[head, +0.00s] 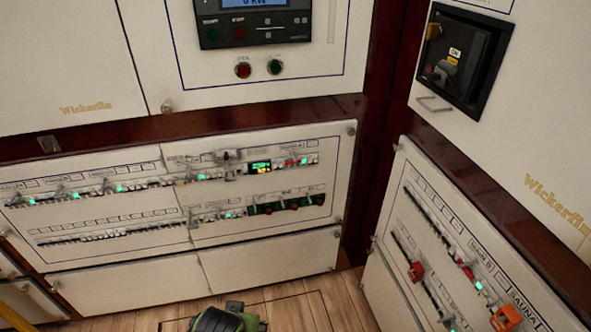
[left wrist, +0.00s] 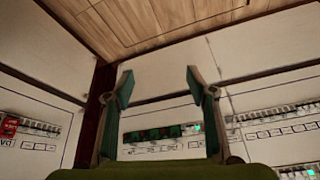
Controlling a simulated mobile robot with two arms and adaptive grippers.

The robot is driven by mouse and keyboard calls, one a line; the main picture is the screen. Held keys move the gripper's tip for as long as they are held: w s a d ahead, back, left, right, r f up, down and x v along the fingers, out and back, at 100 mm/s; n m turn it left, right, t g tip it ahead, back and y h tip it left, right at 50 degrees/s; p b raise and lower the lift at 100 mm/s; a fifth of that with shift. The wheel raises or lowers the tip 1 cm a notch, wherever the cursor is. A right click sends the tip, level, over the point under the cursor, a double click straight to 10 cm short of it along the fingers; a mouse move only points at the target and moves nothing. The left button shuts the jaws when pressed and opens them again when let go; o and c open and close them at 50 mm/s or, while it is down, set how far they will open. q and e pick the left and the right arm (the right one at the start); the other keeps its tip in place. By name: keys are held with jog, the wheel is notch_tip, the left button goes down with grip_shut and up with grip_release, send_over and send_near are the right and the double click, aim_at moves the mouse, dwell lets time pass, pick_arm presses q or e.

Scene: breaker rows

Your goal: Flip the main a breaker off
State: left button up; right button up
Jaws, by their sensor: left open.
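Two breaker rows run across the white lower panel (head: 130,205) in the head view. The upper row (head: 140,186) has several switches with green lights; the lower row (head: 130,228) ends at the right in a dark green block. The labels are too small to read, so I cannot tell which breaker is main a. My left gripper (head: 236,317) shows partly at the bottom edge, in front of the panel and apart from it. In the left wrist view its two green fingers (left wrist: 158,85) are spread with nothing between them. My right gripper is not in view.
A right-hand panel (head: 400,190) carries more breakers, including a red one (head: 416,271) and an orange one (head: 506,318). A black recessed switch (head: 455,60) sits above it. A control unit with a screen (head: 255,22) is at the top. Wooden floor (head: 300,305) lies below.

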pick_arm(q)
jog(key=w+d+r+n+t+y, duration=0.1)
jog(key=w+d+r, duration=0.2)
jog(key=w, duration=0.2)
jog(key=w+d+r+n+t, duration=0.1)
jog(key=w+d+r, duration=0.15)
jog(key=w, duration=0.35)
jog(key=n+t+y, duration=0.2)
jog(key=t+y, duration=0.1)
jog(key=t, duration=0.3)
send_near(293, 162)
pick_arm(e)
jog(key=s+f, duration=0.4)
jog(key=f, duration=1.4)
pick_arm(q)
jog(key=shift+b+x, duration=1.1)
jog(key=shift+x, duration=2.65)
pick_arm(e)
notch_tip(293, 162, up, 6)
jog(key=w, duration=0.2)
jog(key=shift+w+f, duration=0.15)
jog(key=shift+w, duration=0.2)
pick_arm(q)
jog(key=shift+w+d+r, duration=0.1)
jog(key=shift+r, duration=0.05)
jog(key=c, duration=1.1)
